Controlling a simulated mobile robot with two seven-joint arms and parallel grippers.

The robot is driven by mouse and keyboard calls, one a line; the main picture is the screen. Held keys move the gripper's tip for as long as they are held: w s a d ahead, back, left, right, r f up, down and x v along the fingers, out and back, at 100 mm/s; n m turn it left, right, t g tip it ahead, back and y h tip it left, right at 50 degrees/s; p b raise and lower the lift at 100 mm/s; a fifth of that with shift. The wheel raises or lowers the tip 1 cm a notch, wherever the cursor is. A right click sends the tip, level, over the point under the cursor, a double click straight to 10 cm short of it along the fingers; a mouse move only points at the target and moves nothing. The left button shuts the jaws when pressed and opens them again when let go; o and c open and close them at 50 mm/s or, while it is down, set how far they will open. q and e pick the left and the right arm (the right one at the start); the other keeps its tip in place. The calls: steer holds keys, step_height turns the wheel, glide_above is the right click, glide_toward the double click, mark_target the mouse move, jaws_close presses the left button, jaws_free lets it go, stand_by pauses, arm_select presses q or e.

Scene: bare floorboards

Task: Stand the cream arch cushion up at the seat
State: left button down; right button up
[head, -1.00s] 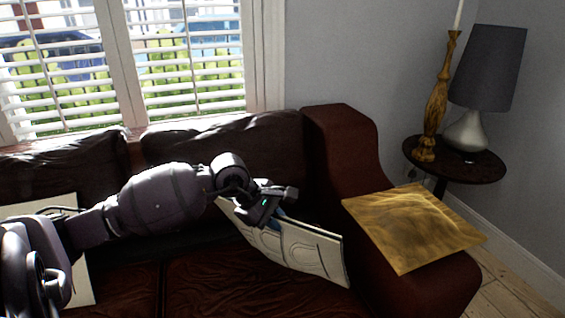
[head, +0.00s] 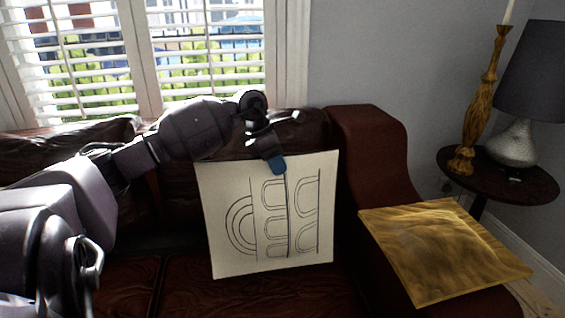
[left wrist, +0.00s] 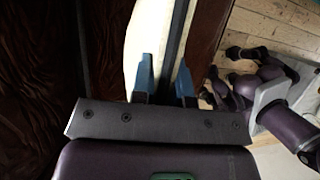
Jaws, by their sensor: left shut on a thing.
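The cream arch cushion (head: 235,185), a thin square with dark arch line drawings, hangs upright in front of the sofa's right back cushion, its printed face toward me. My left gripper (head: 278,165) is shut on its top edge, with blue fingertips on it. In the left wrist view the two blue fingers (left wrist: 163,80) straddle the pale cushion's edge (left wrist: 150,35). The cushion's lower edge is close to the seat (head: 205,298); I cannot tell whether it touches. My right gripper does not show clearly in either view.
The sofa's red-brown right armrest (head: 370,150) stands beside the cushion. A gold cushion (head: 440,245) lies flat over the armrest's front. A round side table (head: 530,188) at the right carries a lamp (head: 515,145) and a wooden candlestick (head: 480,110). My left arm covers the sofa's left part.

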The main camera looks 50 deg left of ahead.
arm_select(q)
steer(key=a+f, duration=0.1)
steer(key=w+f+b, duration=0.1)
steer(key=f, duration=0.1)
steer(key=shift+a+b, duration=0.3)
steer(key=shift+a, duration=0.05)
steer(key=w+a+f+b, duration=0.1)
steer(key=a+f+b, duration=0.1)
steer(key=f, duration=0.3)
steer(key=shift+w+a+b, duration=0.25)
steer(key=shift+a+b, duration=0.1)
steer(key=shift+a, duration=0.15)
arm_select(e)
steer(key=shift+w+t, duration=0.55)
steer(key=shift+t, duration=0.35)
arm_select(q)
steer(key=c, duration=1)
jaws_free()
steer(key=shift+c, duration=0.2)
